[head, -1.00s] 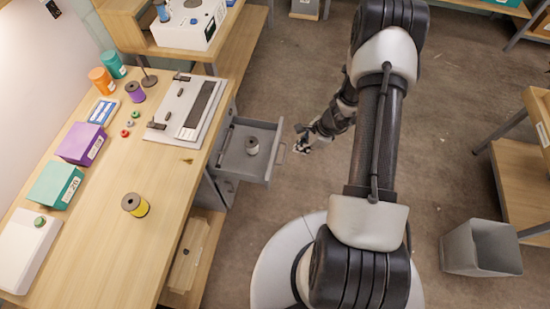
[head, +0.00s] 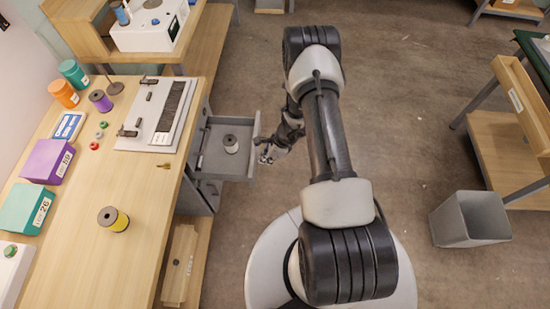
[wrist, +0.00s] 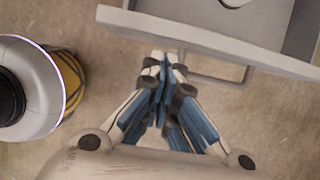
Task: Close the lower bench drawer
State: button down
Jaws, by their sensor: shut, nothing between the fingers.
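I cannot tell for sure which level this drawer is. In the wrist view the drawer front (wrist: 225,42) crosses the top right, with its bar handle (wrist: 225,80) sticking out. My gripper (wrist: 163,62) is shut and empty, just in front of the drawer front and left of the handle. In the head view my gripper (head: 265,155) is beside the drawer's outer end; whether it touches cannot be told.
A grey bin (head: 468,220) stands on the floor at right. The floor beyond the drawer is clear.

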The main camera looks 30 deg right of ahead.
jog(key=shift+w+a, duration=0.25)
jog(key=shift+a, duration=0.15)
jog(key=shift+w+a, duration=0.1)
